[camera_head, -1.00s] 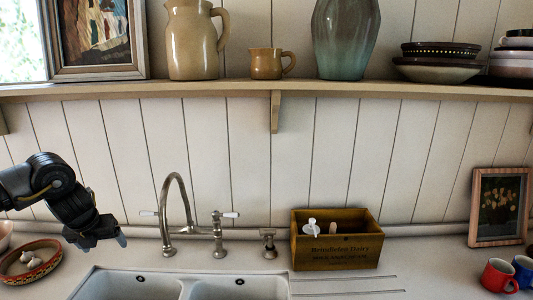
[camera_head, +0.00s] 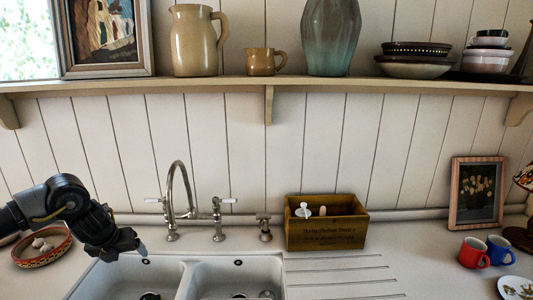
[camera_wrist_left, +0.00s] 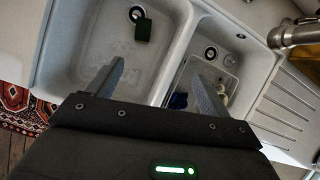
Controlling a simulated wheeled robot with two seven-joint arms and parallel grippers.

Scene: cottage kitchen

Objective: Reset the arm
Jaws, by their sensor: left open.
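My left arm comes in from the left in the head view, and its black gripper (camera_head: 138,249) is above the left rim of the double sink (camera_head: 110,275). In the left wrist view the gripper (camera_wrist_left: 155,85) shows two grey fingers spread apart with nothing between them. The sink's basins lie below the fingers in that view. My right gripper shows in neither view.
A faucet (camera_head: 170,205) stands behind the sink. A patterned bowl (camera_head: 42,258) is left of the sink. A wooden box (camera_head: 326,236), a red mug (camera_head: 472,254) and a blue mug (camera_head: 500,251) stand to the right. A dark green object (camera_wrist_left: 143,30) lies in one basin.

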